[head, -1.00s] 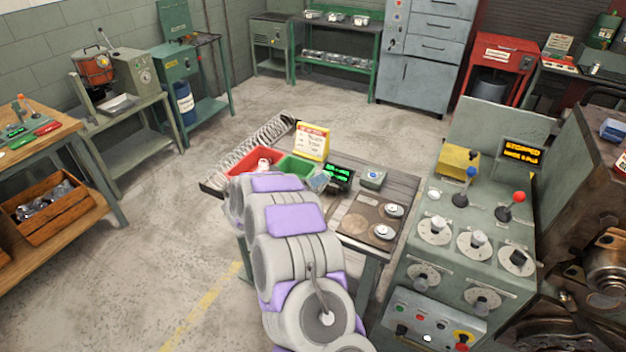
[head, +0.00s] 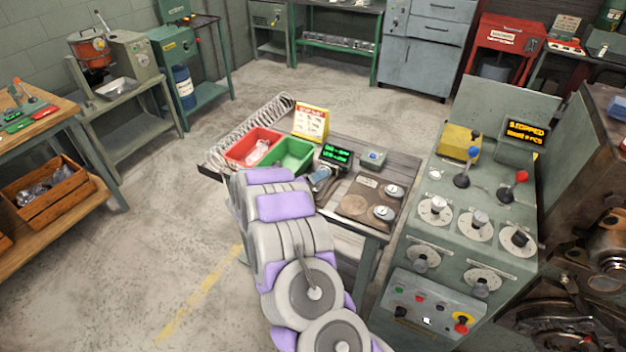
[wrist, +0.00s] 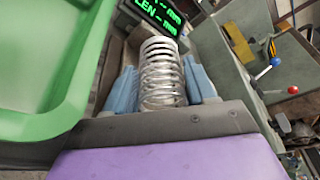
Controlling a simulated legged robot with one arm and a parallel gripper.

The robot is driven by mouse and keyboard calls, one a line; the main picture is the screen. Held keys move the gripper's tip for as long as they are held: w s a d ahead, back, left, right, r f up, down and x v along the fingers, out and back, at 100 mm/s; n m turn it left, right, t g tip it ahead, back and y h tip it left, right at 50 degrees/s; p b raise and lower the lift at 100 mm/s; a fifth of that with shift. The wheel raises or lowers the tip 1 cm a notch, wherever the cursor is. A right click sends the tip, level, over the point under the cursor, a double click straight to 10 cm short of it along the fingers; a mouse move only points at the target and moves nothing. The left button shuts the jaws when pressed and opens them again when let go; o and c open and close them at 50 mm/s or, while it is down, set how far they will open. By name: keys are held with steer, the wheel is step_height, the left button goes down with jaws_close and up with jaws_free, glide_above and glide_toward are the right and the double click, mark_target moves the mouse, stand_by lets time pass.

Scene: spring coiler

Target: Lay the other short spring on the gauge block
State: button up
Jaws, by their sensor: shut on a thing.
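My gripper (head: 322,182) is at the bench, just right of the green bin (head: 306,160) and in front of the length gauge's green-lit display (head: 337,155). In the wrist view its two blue fingers (wrist: 160,92) are shut on a short silvery spring (wrist: 160,70), whose coils stand up between them. The gauge display (wrist: 158,14) shows just beyond the spring, with a "LEN" line and dashes. The green bin (wrist: 75,100) fills the left of that view. I cannot make out the gauge block itself, which the fingers and spring may hide.
A red bin (head: 240,150) holding a pale item stands left of the green bin. A brown board (head: 356,205) with round metal pieces lies to the right. The control console (head: 450,230) stands close right.

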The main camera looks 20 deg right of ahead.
steer(key=o, duration=1.1)
steer(key=shift+s+f, duration=0.1)
steer(key=shift+s, duration=0.05)
steer(key=shift+f, duration=0.1)
steer(key=shift+a, duration=0.1)
steer(key=v, duration=0.5)
steer(key=p+v, duration=0.1)
steer(key=v, duration=0.5)
steer(key=p+v, duration=0.1)
steer(key=v, duration=0.4)
steer(key=shift+s+a+r, duration=0.15)
steer(key=shift+a+r, duration=0.05)
steer(key=shift+r, duration=0.15)
steer(key=shift+a, duration=0.1)
